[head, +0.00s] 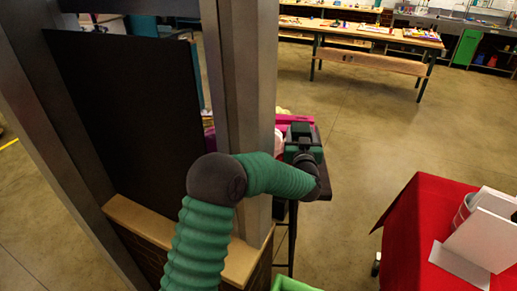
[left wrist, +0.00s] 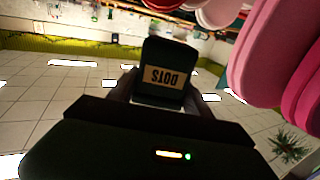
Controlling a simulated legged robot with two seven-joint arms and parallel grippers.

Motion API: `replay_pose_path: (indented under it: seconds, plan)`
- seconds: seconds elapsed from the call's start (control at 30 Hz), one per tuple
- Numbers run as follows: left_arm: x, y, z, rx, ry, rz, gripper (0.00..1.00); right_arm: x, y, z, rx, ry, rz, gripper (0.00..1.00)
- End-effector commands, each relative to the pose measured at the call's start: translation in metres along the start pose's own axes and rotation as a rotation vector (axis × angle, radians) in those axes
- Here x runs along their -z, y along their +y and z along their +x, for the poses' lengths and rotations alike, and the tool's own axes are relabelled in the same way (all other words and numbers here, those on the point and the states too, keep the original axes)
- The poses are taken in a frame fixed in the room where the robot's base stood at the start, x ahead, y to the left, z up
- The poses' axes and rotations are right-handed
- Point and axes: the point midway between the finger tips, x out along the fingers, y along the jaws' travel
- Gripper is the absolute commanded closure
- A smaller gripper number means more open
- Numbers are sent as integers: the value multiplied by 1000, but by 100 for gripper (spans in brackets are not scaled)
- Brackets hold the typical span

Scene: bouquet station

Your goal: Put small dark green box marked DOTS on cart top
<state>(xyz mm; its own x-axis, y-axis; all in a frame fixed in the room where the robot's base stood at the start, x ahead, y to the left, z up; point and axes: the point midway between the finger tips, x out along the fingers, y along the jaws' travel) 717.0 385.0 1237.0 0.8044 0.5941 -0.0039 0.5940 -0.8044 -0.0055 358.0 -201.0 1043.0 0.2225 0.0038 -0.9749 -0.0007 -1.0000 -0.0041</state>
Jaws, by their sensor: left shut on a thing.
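The small dark green box (left wrist: 164,58) shows in the left wrist view, its tan DOTS label upside down in the picture. My left gripper (head: 303,143) is shut on it. My right gripper is not in view.
Pink things (head: 296,120) lie close behind my left gripper; large pink shapes (left wrist: 262,55) also fill the wrist view's upper right. A white box (head: 487,235) stands on the red cloth. The grey post (head: 246,75) and dark panel (head: 130,110) stand left. Floor between stand and cart is clear.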

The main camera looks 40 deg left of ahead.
Motion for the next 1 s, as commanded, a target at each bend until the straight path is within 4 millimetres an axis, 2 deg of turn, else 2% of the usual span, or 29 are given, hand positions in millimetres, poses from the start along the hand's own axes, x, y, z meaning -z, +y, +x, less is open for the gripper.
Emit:
replay_pose_path:
  seconds: [0.17, 0.33, 0.5, 0.6, 0.77, 0.87, 1.0]
  plan:
    - [-39, 14, -36, -15, -10, -2, 86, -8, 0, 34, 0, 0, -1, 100]
    - [-88, 24, -94, -23, -18, -4, 86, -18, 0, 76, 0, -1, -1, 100]
    - [-128, 17, -148, -14, -13, -2, 86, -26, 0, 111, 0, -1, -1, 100]
    - [-141, 7, -169, -6, -8, -3, 86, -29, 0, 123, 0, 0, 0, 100]
    - [-146, -1, -182, 2, -2, -4, 86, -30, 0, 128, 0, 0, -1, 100]
    - [-144, -3, -171, 5, -3, -6, 86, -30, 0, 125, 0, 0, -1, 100]
    - [-144, -2, -140, 6, -3, -5, 86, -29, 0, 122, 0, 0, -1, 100]
